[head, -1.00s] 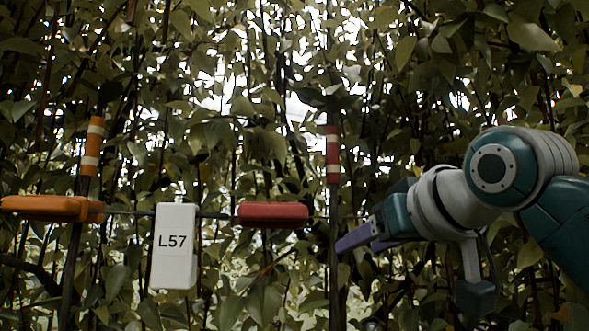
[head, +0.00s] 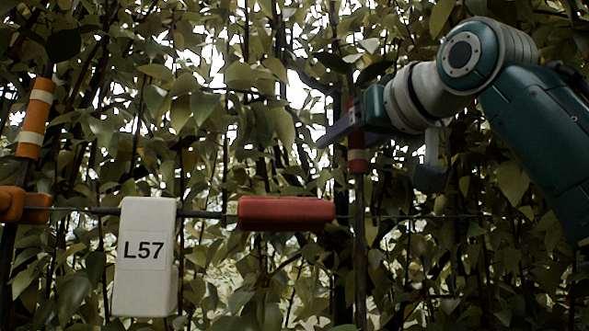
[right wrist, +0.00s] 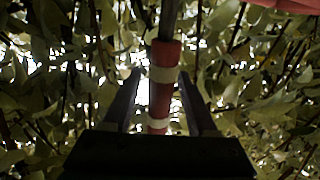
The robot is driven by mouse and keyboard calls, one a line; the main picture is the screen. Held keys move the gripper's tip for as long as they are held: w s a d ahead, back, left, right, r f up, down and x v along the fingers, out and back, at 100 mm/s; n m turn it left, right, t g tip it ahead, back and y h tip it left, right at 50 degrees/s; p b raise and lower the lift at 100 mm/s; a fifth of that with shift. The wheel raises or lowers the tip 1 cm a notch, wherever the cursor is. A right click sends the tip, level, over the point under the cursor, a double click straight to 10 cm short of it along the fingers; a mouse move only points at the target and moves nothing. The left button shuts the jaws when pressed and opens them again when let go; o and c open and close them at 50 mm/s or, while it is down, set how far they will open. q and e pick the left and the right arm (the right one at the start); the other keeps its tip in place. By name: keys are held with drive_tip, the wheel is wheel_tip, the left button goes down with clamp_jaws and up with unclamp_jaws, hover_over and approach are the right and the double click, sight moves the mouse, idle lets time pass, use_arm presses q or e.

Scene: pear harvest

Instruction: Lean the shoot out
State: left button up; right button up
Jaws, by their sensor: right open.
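A dark upright shoot with a red-and-white band (head: 357,150) stands right of the middle in the head view. My right gripper (head: 335,132) reaches it from the right at band height, and one purple finger extends left past the shoot. In the right wrist view the banded shoot (right wrist: 162,85) stands between the two spread fingers of the right gripper (right wrist: 159,74), with gaps to both sides. The fingers are open and not clamped on it. Another shoot with an orange-and-white band (head: 35,118) stands at the far left. My left gripper is not in view.
A thin wire (head: 212,214) runs across below the bands. It carries a red clip (head: 285,213), a white block labelled L57 (head: 146,285) and an orange clip (head: 22,205) at the left edge. Dense leaves and stems fill the background behind.

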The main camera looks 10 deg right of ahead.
drive_tip(key=shift+w+a, duration=0.1)
drive_tip(key=shift+w, duration=0.25)
drive_tip(key=shift+c, duration=0.2)
clamp_jaws()
idle(1.0)
